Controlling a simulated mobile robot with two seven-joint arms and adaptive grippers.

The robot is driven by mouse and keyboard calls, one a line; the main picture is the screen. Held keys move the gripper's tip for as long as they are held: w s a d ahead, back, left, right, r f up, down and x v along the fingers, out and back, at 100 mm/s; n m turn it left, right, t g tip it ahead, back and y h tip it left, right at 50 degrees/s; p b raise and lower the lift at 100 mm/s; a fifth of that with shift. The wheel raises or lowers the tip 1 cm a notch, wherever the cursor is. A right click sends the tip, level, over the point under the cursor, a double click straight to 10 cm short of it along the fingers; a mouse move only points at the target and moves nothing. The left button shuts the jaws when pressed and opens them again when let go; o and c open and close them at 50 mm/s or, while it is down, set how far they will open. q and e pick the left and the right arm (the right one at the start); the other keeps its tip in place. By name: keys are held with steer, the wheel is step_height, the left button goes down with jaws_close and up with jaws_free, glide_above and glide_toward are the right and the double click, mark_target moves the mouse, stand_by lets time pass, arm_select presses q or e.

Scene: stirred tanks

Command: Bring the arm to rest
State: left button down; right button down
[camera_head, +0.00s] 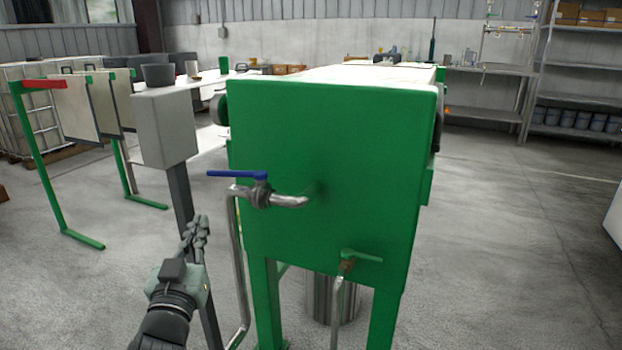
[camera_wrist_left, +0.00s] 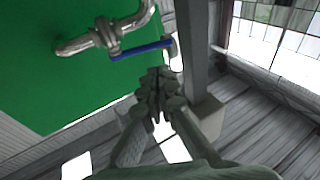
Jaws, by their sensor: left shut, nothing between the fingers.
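My left gripper (camera_head: 196,228) is in the lower left of the head view, in front of a grey post and left of the green tank (camera_head: 340,180). Its fingers are shut with nothing between them. In the left wrist view the shut fingers (camera_wrist_left: 157,88) point toward the blue valve lever (camera_wrist_left: 142,49), apart from it as far as I can tell. In the head view that blue lever (camera_head: 237,174) lies level on a metal pipe, above and right of the gripper. A green lever (camera_head: 362,255) sits on a lower pipe. My right gripper is not in view.
A grey box (camera_head: 165,130) on a post (camera_head: 181,200) stands close beside my left gripper. A vertical metal pipe (camera_head: 238,270) runs down on its right. A green frame (camera_head: 42,170) with hanging plates stands further left. The floor on the right (camera_head: 510,230) is clear.

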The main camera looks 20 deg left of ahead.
arm_select(q)
steer(key=s+d+f+m+g+h, duration=0.1)
steer(key=s+f+g, duration=0.15)
steer(key=f, duration=0.55)
steer(key=s+d+f+g+h, duration=0.1)
steer(key=f+g, duration=0.2)
steer(key=f, duration=0.5)
steer(key=s+d+f+m+g+h, duration=0.1)
steer(key=s+d+f+g, duration=0.15)
steer(key=f, duration=0.55)
steer(key=s+d+f+m+g+h, duration=0.1)
steer(key=s+d+f+g, duration=0.1)
steer(key=s+f+g, duration=0.2)
steer(key=s+d+f+m+g+h, duration=0.1)
steer(key=s+d+f+m+g, duration=0.1)
steer(key=s+f, duration=0.8)
steer(key=shift+s+d+f+m+g+h+p, duration=0.15)
steer(key=shift+s+d+m+g+h+p, duration=0.25)
steer(key=shift+d+g, duration=0.5)
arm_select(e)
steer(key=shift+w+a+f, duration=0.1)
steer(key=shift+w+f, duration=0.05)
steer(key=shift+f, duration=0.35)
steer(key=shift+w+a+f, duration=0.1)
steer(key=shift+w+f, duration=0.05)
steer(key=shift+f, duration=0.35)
